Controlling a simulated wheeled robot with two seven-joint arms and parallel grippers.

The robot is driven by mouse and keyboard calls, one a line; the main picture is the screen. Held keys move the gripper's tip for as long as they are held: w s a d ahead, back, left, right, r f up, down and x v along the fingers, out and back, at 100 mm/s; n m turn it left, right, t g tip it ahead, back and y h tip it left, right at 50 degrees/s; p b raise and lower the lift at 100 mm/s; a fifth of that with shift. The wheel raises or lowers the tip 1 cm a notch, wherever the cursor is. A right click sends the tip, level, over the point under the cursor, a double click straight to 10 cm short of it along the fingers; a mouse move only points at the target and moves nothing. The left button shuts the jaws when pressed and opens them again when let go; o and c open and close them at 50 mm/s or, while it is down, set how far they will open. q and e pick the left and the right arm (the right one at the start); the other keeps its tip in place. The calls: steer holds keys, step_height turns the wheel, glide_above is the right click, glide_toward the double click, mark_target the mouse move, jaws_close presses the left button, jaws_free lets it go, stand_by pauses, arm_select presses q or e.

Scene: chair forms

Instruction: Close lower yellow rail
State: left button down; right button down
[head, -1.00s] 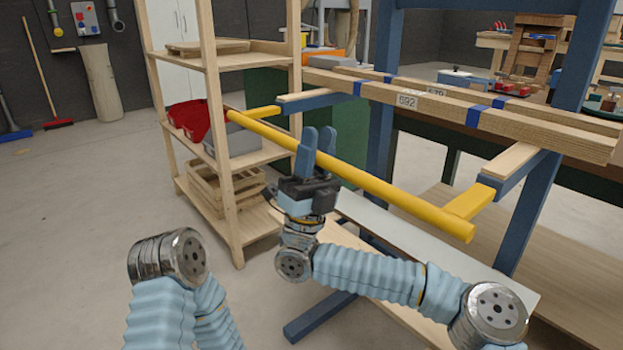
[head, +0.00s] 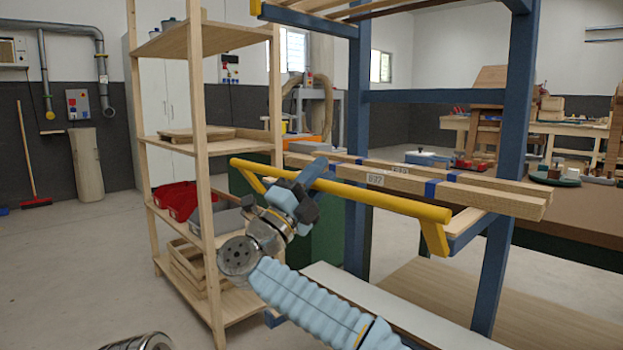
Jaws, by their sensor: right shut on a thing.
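The lower yellow rail (head: 385,199) is a long bar on two short side arms, on the front of a blue rack (head: 356,140). It stands out in front of two wooden beams (head: 490,199) with blue bands, with its side arms slanting up toward me. My right gripper (head: 302,186) is shut on the rail left of its middle, with one finger showing above the bar. The gripper hides that stretch of the bar. My left gripper is out of view.
A wooden shelf unit (head: 205,150) with red bins (head: 178,200) stands close on the left of the rail. Another yellow piece (head: 255,7) shows at the rack's top. A pale board (head: 385,305) lies low under the rail.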

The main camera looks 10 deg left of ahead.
steer(key=shift+w+d+g+y+p, duration=0.6)
steer(key=shift+w+d+p, duration=0.3)
steer(key=shift+w, duration=0.3)
steer(key=shift+w+d+g+y+p, duration=0.4)
steer(key=shift+w+d+g+p, duration=0.4)
steer(key=shift+w, duration=0.35)
steer(key=shift+d, duration=0.1)
steer(key=c, duration=1.2)
jaws_free()
steer(key=shift+c, duration=0.2)
steer(key=shift+o, duration=1.3)
steer(key=shift+w+d+f, duration=0.15)
steer(key=shift+w+d, duration=0.05)
steer(key=shift+s+a, duration=0.1)
steer(key=shift+a+r, duration=0.1)
steer(key=shift+r, duration=0.25)
